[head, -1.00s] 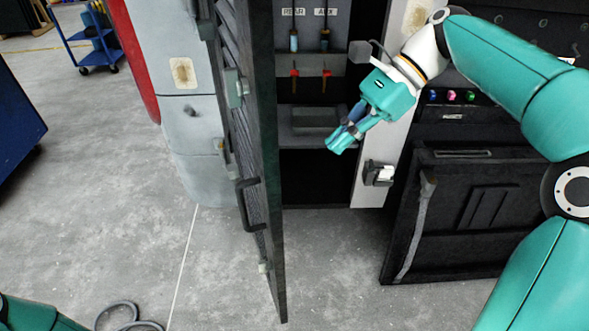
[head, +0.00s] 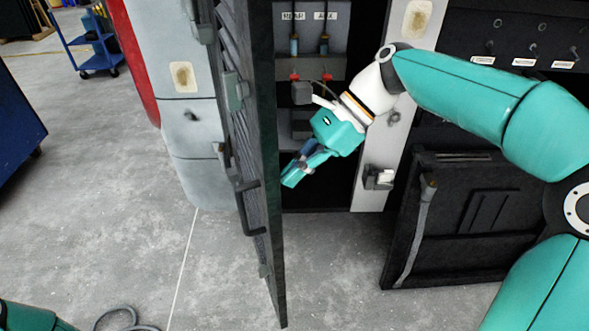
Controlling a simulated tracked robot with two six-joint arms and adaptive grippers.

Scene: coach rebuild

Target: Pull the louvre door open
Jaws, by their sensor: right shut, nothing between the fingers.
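The dark louvre door (head: 262,170) stands swung out from the compartment, seen nearly edge-on in the head view. Its black bar handle (head: 247,207) is on the left face. My right gripper (head: 288,180) is shut and empty. It hangs in front of the open compartment, just right of the door's edge; whether it touches the door I cannot tell. The compartment (head: 308,70) shows two labelled items and red fittings, partly hidden behind my right arm. Of my left arm only a teal piece shows at the bottom left corner; its gripper is out of view.
A latch block (head: 378,177) sits on the pale post right of the opening. A black panel (head: 465,215) leans further right. A hose (head: 118,317) lies on the floor at bottom left. A blue trolley (head: 92,40) stands far back.

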